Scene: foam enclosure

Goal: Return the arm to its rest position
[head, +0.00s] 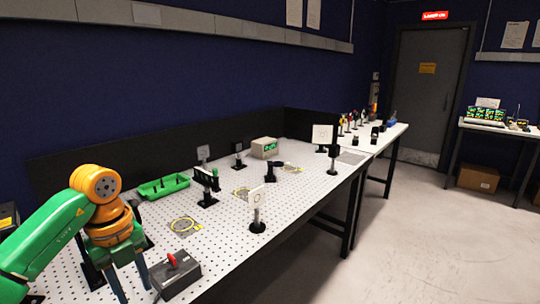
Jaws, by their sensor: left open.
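My left arm comes in from the left, with green links and an orange wrist. My left gripper (132,283) points down over the near left part of the perforated optical table (225,262). Its two dark fingers are apart, and I see nothing held between them. A dark box with a red-topped lever (176,274) stands just right of the fingers; whether they touch is not clear. My right gripper is not in view.
A green tray (163,187) lies behind the gripper. A grey box (264,148) is at the back. Open floor (420,240) lies right.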

